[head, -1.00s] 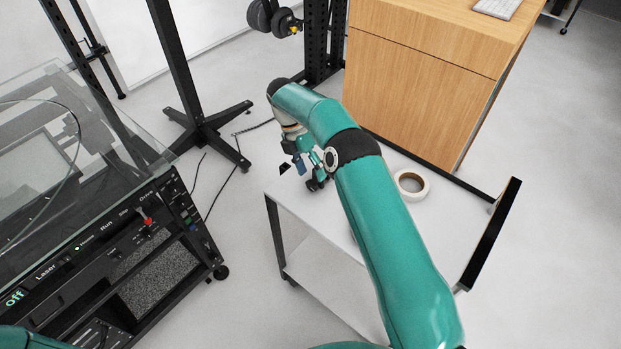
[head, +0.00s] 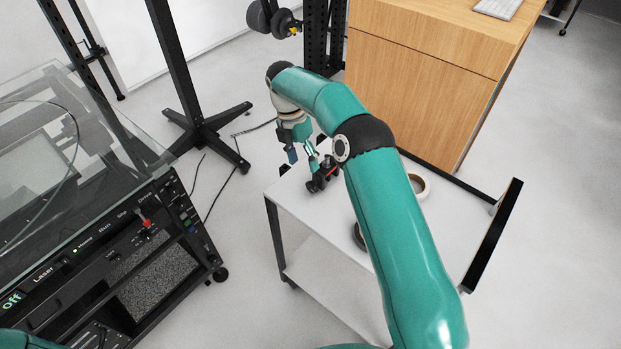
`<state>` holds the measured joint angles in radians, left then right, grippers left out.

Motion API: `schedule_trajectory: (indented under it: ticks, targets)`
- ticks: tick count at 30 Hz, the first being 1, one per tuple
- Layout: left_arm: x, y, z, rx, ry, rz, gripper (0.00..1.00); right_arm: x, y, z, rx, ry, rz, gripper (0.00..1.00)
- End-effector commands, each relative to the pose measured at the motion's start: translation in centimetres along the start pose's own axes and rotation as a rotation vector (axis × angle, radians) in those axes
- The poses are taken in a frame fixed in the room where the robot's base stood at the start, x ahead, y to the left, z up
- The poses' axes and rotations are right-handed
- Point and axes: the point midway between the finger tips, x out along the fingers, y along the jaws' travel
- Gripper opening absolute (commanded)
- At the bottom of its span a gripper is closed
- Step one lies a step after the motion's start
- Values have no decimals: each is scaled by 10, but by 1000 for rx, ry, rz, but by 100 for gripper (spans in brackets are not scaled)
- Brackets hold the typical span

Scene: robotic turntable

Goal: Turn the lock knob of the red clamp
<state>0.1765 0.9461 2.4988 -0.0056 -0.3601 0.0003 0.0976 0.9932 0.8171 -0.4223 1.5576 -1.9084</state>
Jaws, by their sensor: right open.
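A small black piece with a red part (head: 329,163) stands on the white cart top, next to my right gripper; I take it for the red clamp. It is partly hidden by my gripper and arm, and its lock knob cannot be made out. My right gripper (head: 303,160) is open and points down at the cart's far left corner. One finger is close to the black and red piece; I cannot tell whether they touch. My left gripper is out of view; only a bit of my left arm shows at the lower left.
The white cart (head: 300,205) carries a tape roll (head: 421,186) and a dark round thing (head: 358,237), both partly behind my right arm. A glass-topped machine (head: 60,265) with a red-topped control (head: 146,223) stands left. A wooden cabinet (head: 420,90) stands behind the cart.

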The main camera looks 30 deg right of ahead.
Motion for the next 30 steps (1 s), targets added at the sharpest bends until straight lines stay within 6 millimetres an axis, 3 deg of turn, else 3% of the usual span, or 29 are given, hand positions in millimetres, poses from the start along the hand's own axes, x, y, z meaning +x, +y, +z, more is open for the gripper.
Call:
schedule_trajectory:
  ticks: [1, 6, 13, 20, 30]
  targets:
    - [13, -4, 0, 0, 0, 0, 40, -5, -3, 0, 1, 0, 49, 64]
    - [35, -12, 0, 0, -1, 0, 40, -34, -22, -4, 7, 2, 179, 64]
    - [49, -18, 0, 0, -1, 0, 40, -65, -46, 2, 28, -20, 260, 64]
    - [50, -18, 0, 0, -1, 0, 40, -45, -41, 2, 27, -19, 256, 64]
    - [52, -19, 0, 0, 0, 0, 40, 23, -23, 4, 27, -19, 254, 64]
